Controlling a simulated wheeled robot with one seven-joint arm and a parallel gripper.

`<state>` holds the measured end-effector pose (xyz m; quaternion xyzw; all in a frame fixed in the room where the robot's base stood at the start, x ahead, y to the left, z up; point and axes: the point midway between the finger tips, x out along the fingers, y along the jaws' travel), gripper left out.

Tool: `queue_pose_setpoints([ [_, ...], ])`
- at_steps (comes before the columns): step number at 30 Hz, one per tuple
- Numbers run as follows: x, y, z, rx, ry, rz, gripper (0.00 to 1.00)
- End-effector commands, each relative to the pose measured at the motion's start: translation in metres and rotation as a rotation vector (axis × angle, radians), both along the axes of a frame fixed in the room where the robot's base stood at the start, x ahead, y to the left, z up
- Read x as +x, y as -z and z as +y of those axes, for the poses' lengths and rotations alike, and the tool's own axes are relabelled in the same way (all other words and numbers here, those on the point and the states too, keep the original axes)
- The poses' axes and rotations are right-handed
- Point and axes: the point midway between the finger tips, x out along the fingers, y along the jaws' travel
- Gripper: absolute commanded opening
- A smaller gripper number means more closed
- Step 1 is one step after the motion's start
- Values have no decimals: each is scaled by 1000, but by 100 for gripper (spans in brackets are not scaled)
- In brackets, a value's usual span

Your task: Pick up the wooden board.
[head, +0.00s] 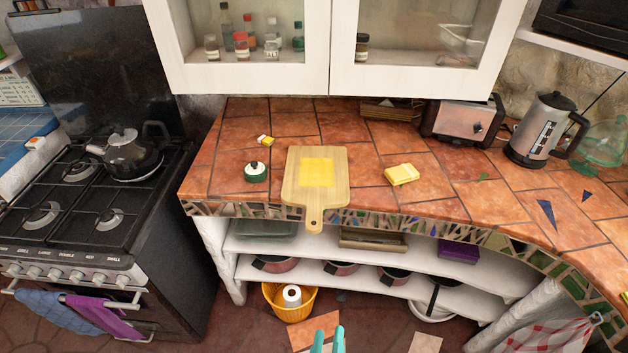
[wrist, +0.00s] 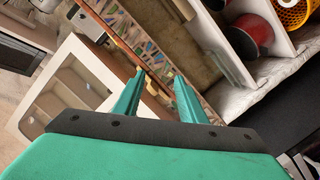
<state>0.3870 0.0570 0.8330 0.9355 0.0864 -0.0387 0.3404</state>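The wooden board (head: 335,195) lies flat on the tiled counter, its handle pointing toward me and reaching past the front edge. A flat yellow square (head: 318,172) shows on the middle of the board. My gripper (head: 328,342) is at the bottom of the head view, in front of the counter and apart from the board; only its teal fingertips show there. In the wrist view my gripper (wrist: 160,78) has its two fingers spread, with nothing held between them. I cannot make out the board for sure in the wrist view.
On the counter (head: 365,150), a green pot with a white lid (head: 256,173) stands left of the board and a yellow block (head: 402,175) lies right of it. A toaster (head: 462,122) and kettle (head: 545,130) stand at the back right. White cabinets (head: 330,75) hang above.

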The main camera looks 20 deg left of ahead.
Motion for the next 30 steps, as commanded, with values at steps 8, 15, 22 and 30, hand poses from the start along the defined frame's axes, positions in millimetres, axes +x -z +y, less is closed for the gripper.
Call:
queue_pose_setpoints([
  [8,92,-17,46,-342,-100,-120,38],
  [15,163,-48,95,-634,-164,-230,38],
  [22,200,-73,123,-808,-189,-295,38],
  [30,222,-77,131,-840,-189,-304,38],
])
